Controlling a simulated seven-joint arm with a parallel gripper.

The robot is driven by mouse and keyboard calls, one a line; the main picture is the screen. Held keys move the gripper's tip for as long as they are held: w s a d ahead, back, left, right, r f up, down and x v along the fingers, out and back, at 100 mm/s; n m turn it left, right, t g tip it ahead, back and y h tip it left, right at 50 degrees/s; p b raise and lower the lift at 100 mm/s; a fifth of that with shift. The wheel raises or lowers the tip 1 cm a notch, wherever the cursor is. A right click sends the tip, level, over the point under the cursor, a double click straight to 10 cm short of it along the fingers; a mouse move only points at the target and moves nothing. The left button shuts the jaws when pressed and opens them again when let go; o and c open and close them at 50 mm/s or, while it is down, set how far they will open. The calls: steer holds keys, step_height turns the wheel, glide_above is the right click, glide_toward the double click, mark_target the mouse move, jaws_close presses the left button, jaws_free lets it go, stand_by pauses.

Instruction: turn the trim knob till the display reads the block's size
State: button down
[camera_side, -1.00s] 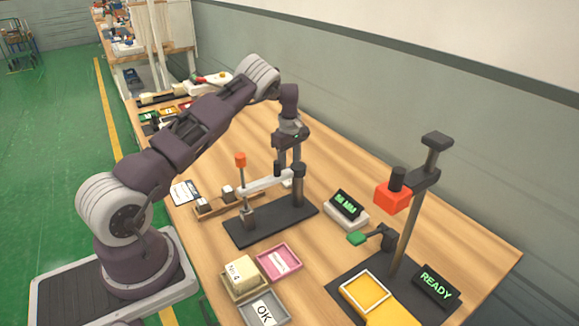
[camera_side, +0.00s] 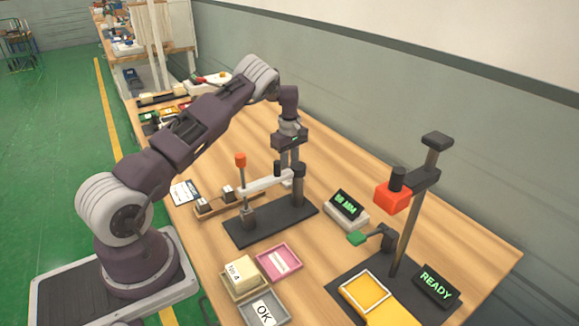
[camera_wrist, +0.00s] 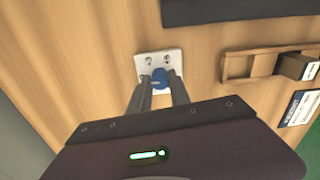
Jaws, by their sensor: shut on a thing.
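The trim knob (camera_wrist: 160,76) is blue and sits on a white plate (camera_wrist: 144,62) with small dark marks. My gripper (camera_wrist: 158,86) is shut on the knob, one finger on each side. In the side view my gripper (camera_side: 289,172) reaches down behind the dark fixture, and the knob is hidden there. The display (camera_side: 346,203) shows green digits and "MM"; it looks like 58 MM, but the last digit is blurred. A cream block (camera_side: 241,270) with a label ending in 4 sits in a tan tray (camera_side: 256,291).
A dark fixture base (camera_side: 270,222) with a white lever stands beside my gripper. A wooden rack (camera_side: 212,210) holds small blocks. A pink tray (camera_side: 294,271), a grey OK tray (camera_side: 279,318) and a press stand (camera_side: 408,225) with a READY sign (camera_side: 436,287) are nearer.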

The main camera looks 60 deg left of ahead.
steer(key=m, duration=1.4)
steer(key=shift+m, duration=0.3)
stand_by(0.3)
steer(key=c, duration=1.2)
jaws_free()
steer(key=shift+r, duration=0.15)
